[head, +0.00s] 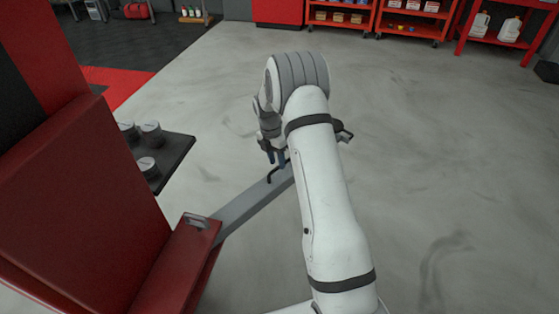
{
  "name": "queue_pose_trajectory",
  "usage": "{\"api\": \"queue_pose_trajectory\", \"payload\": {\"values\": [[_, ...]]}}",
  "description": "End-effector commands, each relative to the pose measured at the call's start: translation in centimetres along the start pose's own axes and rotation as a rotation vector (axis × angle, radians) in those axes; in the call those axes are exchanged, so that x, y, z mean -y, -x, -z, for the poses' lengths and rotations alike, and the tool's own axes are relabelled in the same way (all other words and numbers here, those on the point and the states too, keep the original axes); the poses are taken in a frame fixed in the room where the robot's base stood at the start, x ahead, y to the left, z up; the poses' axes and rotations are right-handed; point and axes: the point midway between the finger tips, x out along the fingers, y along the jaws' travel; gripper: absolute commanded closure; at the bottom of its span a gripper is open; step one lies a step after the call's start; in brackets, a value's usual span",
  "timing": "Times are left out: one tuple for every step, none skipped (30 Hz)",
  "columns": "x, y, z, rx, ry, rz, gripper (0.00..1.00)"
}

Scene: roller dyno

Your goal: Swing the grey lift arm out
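The grey lift arm (250,206) is a straight grey bar. It runs from the red housing (185,262) at lower left up and right, and its far end is hidden behind my white arm. A thin black handle (271,176) stands on the bar. My gripper (277,158) points down at the handle, with its dark blue fingertips right beside or around it. I cannot tell whether the fingers touch or grip the handle, as they are small and partly overlapped.
A red machine panel (90,190) fills the left side. A dark shelf (172,165) with 3 grey round pucks juts out beside the bar. Red shelving (415,22) stands at the back. The grey floor (460,170) to the right is clear.

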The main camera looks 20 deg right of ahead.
Motion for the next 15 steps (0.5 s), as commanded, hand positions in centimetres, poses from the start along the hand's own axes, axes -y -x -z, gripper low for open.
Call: {"api": "queue_pose_trajectory", "payload": {"values": [[0.0, 0.9, 0.0, 0.002, 0.0, -0.003, 0.66], [-0.1, 1.4, 0.0, 0.002, 0.0, -0.004, 0.66], [0.0, 2.1, 0.0, 0.003, 0.0, -0.004, 0.66], [0.0, 2.7, 0.0, 0.003, 0.0, -0.005, 0.66], [0.0, 3.2, 0.0, 0.003, 0.0, -0.005, 0.66], [0.0, 3.9, 0.0, 0.003, 0.0, -0.005, 0.66], [0.0, 4.4, 0.1, 0.002, 0.001, -0.004, 0.66], [0.0, 4.8, 0.1, 0.002, 0.001, -0.004, 0.66], [0.0, 5.4, 0.1, 0.002, 0.001, -0.004, 0.66], [0.0, 5.8, 0.1, 0.002, 0.001, -0.004, 0.66], [0.0, 6.2, 0.1, 0.002, 0.0, -0.005, 0.66], [0.1, 6.5, 0.1, 0.002, 0.0, -0.005, 0.66], [0.1, 6.7, 0.1, 0.002, 0.0, -0.004, 0.66], [0.1, 6.9, 0.1, 0.001, 0.0, -0.004, 0.66], [0.1, 7.0, 0.1, 0.001, 0.0, -0.003, 0.66]]}}
